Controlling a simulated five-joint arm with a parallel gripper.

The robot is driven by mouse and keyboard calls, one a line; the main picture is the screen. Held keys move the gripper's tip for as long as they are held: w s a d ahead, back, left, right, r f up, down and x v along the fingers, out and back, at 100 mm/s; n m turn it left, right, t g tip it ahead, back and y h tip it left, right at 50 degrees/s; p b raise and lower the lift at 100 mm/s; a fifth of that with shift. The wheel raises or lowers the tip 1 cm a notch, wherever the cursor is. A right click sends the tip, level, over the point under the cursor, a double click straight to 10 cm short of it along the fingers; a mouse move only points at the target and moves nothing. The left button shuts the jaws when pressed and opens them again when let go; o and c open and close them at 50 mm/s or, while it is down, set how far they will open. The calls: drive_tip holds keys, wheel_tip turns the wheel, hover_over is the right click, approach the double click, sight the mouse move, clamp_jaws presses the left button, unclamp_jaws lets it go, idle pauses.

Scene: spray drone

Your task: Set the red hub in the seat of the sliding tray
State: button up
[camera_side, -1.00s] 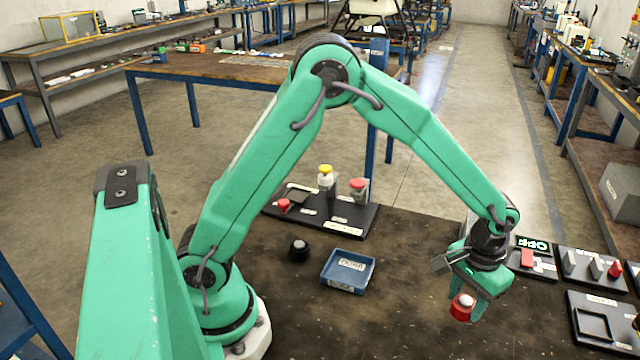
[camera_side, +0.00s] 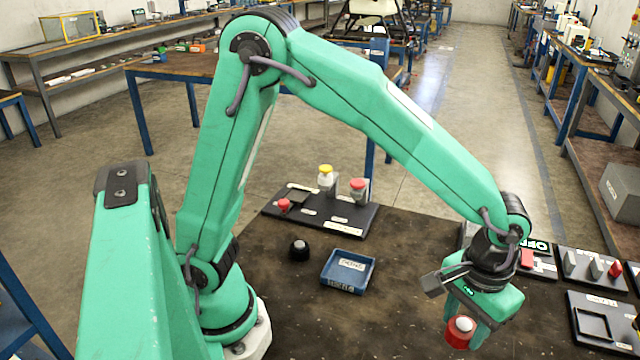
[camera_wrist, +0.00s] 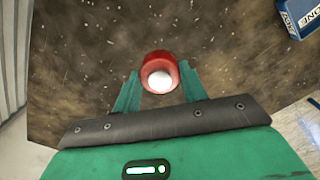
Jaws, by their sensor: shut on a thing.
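My gripper (camera_side: 466,322) is shut on the red hub (camera_side: 457,339), a short red cylinder with a white top. The wrist view also shows the hub (camera_wrist: 159,69) between the fingertips of my gripper (camera_wrist: 158,85). The hub appears held above the dark bench, but its exact height is unclear. A black board (camera_side: 577,298) with a square raised frame lies at the right edge, to the right of my gripper and apart from it. I cannot tell for certain whether this is the sliding tray with the seat. Its right end is cut off.
A blue bin (camera_side: 326,280) and a black knob (camera_side: 299,250) stand left of my gripper. A black board (camera_side: 362,226) with red- and yellow-topped parts lies behind them. More black boards with grey blocks (camera_side: 590,265) and red parts line the right. The bench between is clear.

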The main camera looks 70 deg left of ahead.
idle(0.4)
drive_tip(key=r, duration=0.6)
drive_tip(key=shift+w+a+r, duration=0.25)
drive_tip(key=shift+a+r, duration=0.05)
drive_tip(key=shift+r, duration=0.1)
drive_tip(key=w+a+n, duration=0.4)
drive_tip(key=a+n, duration=0.1)
drive_tip(key=a, duration=1)
drive_tip(key=w+a+n, duration=0.4)
drive_tip(key=a, duration=1.2)
drive_tip(key=n, duration=0.9)
hover_over(297, 196)
wheel_tip(297, 196, down, 4)
drive_tip(key=shift+f, duration=5.6)
